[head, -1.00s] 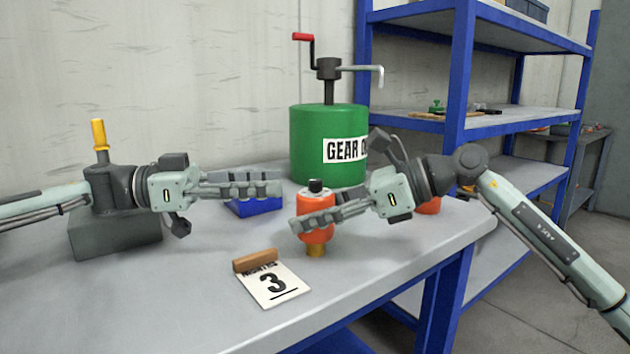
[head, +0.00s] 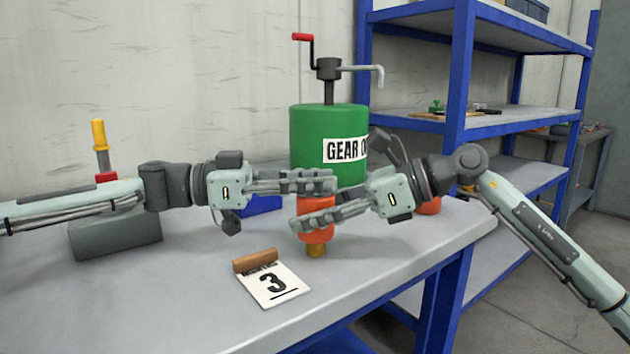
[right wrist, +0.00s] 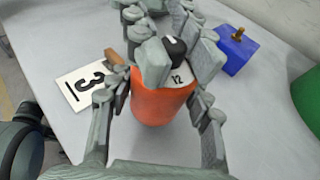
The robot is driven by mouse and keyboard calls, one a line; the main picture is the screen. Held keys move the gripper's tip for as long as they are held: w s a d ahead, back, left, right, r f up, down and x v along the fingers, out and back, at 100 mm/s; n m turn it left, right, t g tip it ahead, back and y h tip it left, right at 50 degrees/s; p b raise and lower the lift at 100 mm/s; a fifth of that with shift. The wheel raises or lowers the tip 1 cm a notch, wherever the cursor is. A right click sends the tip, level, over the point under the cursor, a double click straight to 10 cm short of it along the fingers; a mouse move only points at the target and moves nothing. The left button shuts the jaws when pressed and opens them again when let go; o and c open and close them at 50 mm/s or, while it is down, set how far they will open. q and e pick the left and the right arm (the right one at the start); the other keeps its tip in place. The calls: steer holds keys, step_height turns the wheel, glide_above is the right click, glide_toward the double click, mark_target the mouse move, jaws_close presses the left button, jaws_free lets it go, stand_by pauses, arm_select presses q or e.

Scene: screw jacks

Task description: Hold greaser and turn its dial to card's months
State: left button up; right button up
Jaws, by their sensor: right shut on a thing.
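The orange greaser (head: 316,234) stands upright with its brass tip down, at the front right of the bench. My right gripper (head: 300,222) is shut on its body; in the right wrist view its fingers flank the orange body (right wrist: 160,106). The greaser's black dial knob (right wrist: 175,47) sits on a pale top where "12" is readable. My left gripper (head: 328,183) is at the top of the greaser, and its fingers (right wrist: 180,62) stand on both sides of the knob, seemingly apart. The card (head: 273,285) reads "MONTHS 3" and lies in front, with a brown wooden block (head: 255,260) at its top edge.
A green gear oil drum (head: 310,140) with a crank stands behind. A blue block (right wrist: 236,50) with a brass stub lies near the greaser. A grey block (head: 115,238) is at left. Another orange object (head: 429,206) is behind my right arm. The bench's front left is clear.

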arm_select(q)
jaws_close()
steer(key=shift+m+g, duration=0.7)
steer(key=shift+g, duration=0.4)
steer(key=o, duration=0.5)
jaws_free()
steer(key=shift+a, duration=0.15)
steer(key=a, duration=0.7)
steer(key=shift+a, duration=0.15)
